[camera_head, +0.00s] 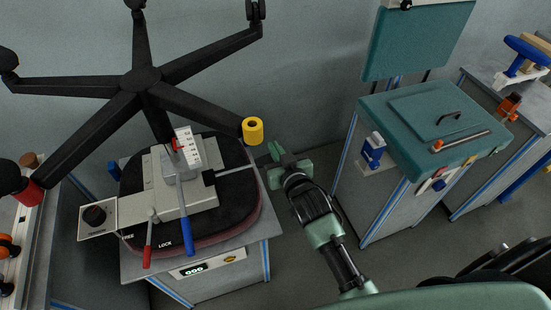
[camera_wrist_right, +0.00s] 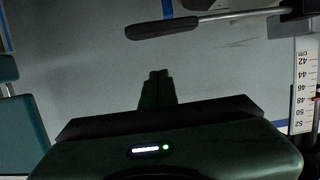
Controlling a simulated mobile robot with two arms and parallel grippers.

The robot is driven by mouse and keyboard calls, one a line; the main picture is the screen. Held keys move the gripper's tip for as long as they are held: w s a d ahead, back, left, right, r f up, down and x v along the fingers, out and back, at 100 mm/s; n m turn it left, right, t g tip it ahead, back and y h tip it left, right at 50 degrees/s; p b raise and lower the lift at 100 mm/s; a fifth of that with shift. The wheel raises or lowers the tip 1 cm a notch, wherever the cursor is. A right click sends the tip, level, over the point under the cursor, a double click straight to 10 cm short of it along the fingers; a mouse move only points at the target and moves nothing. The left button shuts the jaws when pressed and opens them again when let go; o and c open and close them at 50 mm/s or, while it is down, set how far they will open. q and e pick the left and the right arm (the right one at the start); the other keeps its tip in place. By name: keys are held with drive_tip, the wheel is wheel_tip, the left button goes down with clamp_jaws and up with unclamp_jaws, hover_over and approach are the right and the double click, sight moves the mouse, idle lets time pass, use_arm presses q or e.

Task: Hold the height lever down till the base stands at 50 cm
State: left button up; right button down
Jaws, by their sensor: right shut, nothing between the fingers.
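An upturned chair's black star base (camera_head: 141,80) stands legs up above its seat (camera_head: 248,200) on a bench. The height lever (camera_head: 236,171) is a metal rod reaching right from the grey mechanism; its black paddle shows in the right wrist view (camera_wrist_right: 160,29). A white cm scale (camera_head: 186,148) stands by the column; in the right wrist view (camera_wrist_right: 304,75) a red pointer lies near 48. My right gripper (camera_head: 274,153) is beside the paddle; in the wrist view its fingers (camera_wrist_right: 158,75) are shut, empty and apart from the paddle. My left gripper is out of view.
A red lever (camera_head: 148,238) and a blue lever (camera_head: 186,233) project from the mechanism's front, near the word LOCK. A yellow roll (camera_head: 253,130) is on one base leg, above my right gripper. A teal-topped cabinet (camera_head: 400,115) stands right. Open floor lies between.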

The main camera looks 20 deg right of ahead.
drive_tip(key=f, duration=0.4)
drive_tip(key=shift+s, duration=0.2)
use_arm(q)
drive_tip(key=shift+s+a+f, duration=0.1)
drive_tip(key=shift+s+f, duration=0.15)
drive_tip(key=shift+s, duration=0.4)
